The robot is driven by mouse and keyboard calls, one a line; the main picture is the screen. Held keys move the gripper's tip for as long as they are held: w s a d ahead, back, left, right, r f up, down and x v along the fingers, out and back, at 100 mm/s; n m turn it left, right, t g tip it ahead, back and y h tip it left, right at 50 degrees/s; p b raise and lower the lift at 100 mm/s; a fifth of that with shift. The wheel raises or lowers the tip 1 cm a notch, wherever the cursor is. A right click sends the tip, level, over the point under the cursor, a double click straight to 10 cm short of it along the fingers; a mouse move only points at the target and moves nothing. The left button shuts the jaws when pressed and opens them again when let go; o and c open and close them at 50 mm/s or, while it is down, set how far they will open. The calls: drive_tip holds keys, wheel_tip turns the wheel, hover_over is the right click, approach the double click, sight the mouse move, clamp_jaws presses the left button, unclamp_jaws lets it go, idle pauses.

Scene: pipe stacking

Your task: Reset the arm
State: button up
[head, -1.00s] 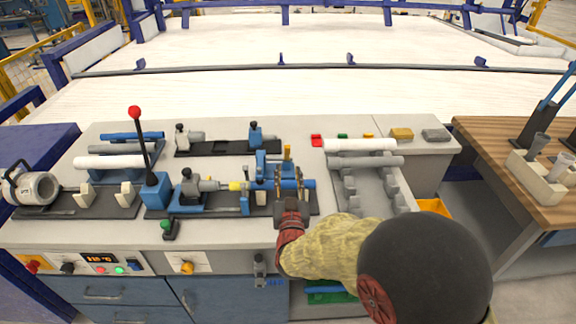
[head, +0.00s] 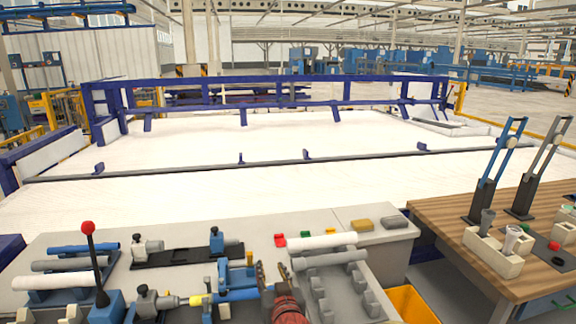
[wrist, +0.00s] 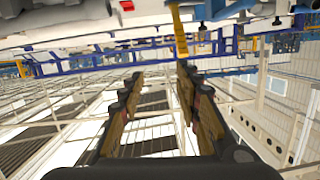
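My gripper (head: 273,272) is at the bottom edge of the head view, in front of the blue clamp fixture (head: 225,275) on the grey bench. Its two brown fingers stand apart. In the wrist view my gripper (wrist: 158,85) is open, with nothing held between the fingers. A blue pipe (head: 240,295) with a yellow end piece lies in the fixture, just left of my gripper; its right part is hidden. I cannot tell whether the fingers touch anything. Most of my arm is out of view below.
Grey and white pipes lie on a rack (head: 322,285) right of my gripper. A red-knobbed lever (head: 95,262) stands at the left. More pipes (head: 70,265) lie at far left. A wooden table (head: 440,217) with levers stands at right. A yellow bin (head: 412,305) sits between.

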drive_tip(key=s+d+r+g+h+p, duration=0.1)
drive_tip(key=s+d+r+g+p, duration=0.35)
drive_tip(key=s+d, duration=0.95)
drive_tip(key=s+d+r+g+h, duration=0.1)
drive_tip(key=s+d, duration=0.2)
drive_tip(key=s, duration=0.3)
drive_tip(key=s+d+r+m+g+h, duration=0.1)
drive_tip(key=s+d+g, duration=0.1)
drive_tip(key=s, duration=0.4)
drive_tip(key=s+d+r+m+g, duration=0.1)
drive_tip(key=s+d+g, duration=0.1)
drive_tip(key=s+d, duration=0.3)
drive_tip(key=shift+s+h, duration=0.4)
drive_tip(key=shift+s, duration=0.6)
